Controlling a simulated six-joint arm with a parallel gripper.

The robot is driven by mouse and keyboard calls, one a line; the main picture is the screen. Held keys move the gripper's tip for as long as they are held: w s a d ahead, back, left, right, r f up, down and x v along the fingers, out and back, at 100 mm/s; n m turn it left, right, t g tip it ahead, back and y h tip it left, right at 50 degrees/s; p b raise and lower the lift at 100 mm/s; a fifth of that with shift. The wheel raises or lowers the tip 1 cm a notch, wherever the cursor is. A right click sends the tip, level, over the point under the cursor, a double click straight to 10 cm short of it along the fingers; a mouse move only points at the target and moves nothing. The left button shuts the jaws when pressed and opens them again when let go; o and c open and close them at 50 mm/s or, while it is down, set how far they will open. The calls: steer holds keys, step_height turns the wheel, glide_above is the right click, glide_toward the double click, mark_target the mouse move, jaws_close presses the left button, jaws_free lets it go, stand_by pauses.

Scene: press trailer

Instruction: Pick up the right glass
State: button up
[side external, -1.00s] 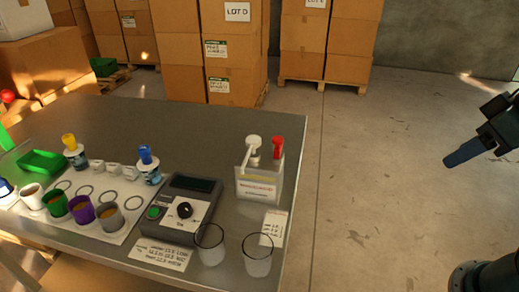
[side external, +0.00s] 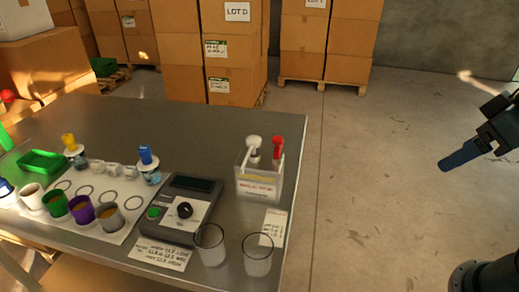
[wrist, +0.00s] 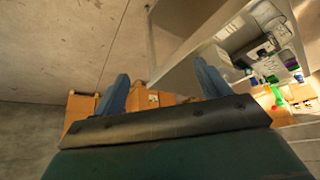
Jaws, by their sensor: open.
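Two clear, dark-rimmed glasses stand side by side at the near right corner of the metal table in the side view. The right glass (side external: 257,256) is close to the table's right edge, and the left glass (side external: 210,246) stands just beside it. My gripper (side external: 445,165) is out over the floor at the far right, well clear of the table and both glasses. In the wrist view my gripper (wrist: 160,85) shows two blue fingers spread wide with nothing between them. The glasses are too small to make out in the wrist view.
A grey meter with a knob (side external: 180,207) stands left of the glasses. A dispenser box with white and red pumps (side external: 258,180) stands behind them, and a label card (side external: 274,227) lies beside the right glass. Colored cups (side external: 80,209) line the left. Floor right of the table is free.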

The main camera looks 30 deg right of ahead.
steer(key=n+g, duration=0.6)
steer(key=n, duration=1.7)
glide_above(255, 239)
steer(key=s+a, duration=0.1)
steer(key=s, duration=0.1)
step_height(255, 239, down, 9)
steer(key=shift+w+a+r, duration=0.1)
steer(key=shift+m, duration=0.3)
steer(key=shift+f, duration=4.3)
